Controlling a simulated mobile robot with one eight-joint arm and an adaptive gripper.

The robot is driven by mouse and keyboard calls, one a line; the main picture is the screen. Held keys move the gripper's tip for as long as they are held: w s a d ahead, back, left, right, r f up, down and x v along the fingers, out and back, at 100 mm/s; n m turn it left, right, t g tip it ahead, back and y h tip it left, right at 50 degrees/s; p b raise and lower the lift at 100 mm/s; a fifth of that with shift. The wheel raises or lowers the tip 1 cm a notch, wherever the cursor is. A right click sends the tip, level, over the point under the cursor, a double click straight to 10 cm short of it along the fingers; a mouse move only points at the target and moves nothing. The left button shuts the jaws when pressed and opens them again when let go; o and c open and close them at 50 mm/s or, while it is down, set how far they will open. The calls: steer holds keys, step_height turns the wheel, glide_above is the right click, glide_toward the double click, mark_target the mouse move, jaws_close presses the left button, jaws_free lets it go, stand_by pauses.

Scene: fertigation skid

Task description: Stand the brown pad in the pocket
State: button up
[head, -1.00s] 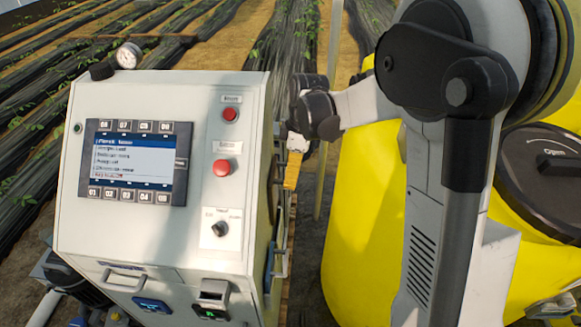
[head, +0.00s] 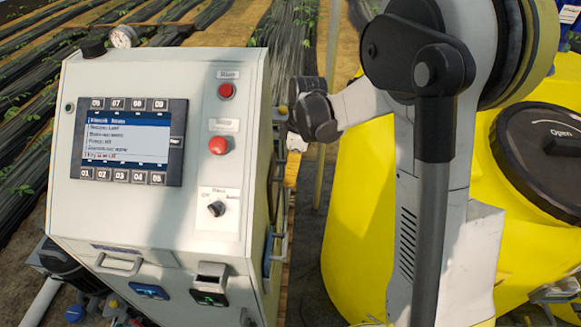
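I cannot make out the brown pad or the pocket in the head view. My gripper's fingers do not show. My arm's dark wrist joint is beside the right side of the white control cabinet (head: 150,215), near its upper part. What lies past the wrist is hidden or too small to tell.
The cabinet front carries a screen (head: 128,140), two red buttons and a selector switch (head: 216,208). Pipes and handles line its right side. A yellow tank (head: 355,200) with a black lid (head: 545,160) stands at the right, behind my arm. A narrow gap separates cabinet and tank.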

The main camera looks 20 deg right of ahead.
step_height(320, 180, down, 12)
steer(key=b, duration=0.8)
steer(key=shift+b, duration=0.35)
stand_by(0.3)
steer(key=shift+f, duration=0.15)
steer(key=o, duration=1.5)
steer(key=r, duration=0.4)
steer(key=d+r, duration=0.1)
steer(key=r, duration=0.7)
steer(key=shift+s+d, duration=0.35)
